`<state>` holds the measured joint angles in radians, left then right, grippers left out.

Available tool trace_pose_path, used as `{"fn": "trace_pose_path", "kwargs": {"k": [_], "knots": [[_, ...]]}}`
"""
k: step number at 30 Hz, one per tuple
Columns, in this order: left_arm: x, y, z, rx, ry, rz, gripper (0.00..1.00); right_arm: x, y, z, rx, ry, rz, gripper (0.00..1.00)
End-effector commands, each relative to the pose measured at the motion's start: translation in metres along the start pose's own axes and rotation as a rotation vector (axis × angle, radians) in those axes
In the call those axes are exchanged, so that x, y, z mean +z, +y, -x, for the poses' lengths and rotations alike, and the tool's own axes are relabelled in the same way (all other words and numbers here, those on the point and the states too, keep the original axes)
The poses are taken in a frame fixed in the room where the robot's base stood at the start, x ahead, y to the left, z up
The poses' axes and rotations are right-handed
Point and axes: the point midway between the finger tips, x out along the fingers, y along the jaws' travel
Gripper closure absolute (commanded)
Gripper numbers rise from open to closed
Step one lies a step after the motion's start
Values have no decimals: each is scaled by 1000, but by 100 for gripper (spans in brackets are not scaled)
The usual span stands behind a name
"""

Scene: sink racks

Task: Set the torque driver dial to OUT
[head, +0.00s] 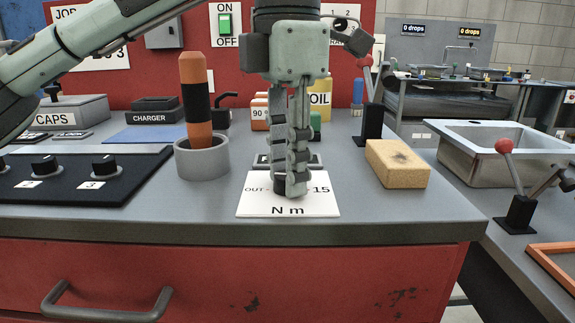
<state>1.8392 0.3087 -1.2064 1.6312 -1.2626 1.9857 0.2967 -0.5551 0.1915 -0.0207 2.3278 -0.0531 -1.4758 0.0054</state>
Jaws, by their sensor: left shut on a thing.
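My left gripper (289,185) points straight down in the head view, shut on a small black knob (280,186) on a white scale plate (287,207). The plate is marked "OUT" on the left, "15" on the right and "N m" in front. The fingers cover most of the knob, so its pointer direction cannot be told. An orange and black striped handle (196,100), perhaps the driver, stands upright in a grey round holder (203,160) left of the plate. My right gripper is not in view.
A black panel with several knobs (75,178) lies at the left. A tan sponge (397,163) and a red-balled lever (369,105) stand at the right. A metal sink (475,165) adjoins the bench. Bins and a charger (157,112) stand behind.

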Motion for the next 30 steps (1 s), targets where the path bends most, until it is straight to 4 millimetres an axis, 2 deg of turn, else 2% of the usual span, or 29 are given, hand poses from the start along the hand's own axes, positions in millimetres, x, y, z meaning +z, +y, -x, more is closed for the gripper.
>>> {"fn": "trace_pose_path", "kwargs": {"k": [10,27,28,30], "knots": [[0,1,1,2,-2,147,99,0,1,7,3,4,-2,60],[0,1,1,1,-3,176,99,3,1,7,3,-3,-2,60],[0,1,1,1,-3,175,66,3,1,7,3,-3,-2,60],[0,1,1,1,-2,175,58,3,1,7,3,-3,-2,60]]}}
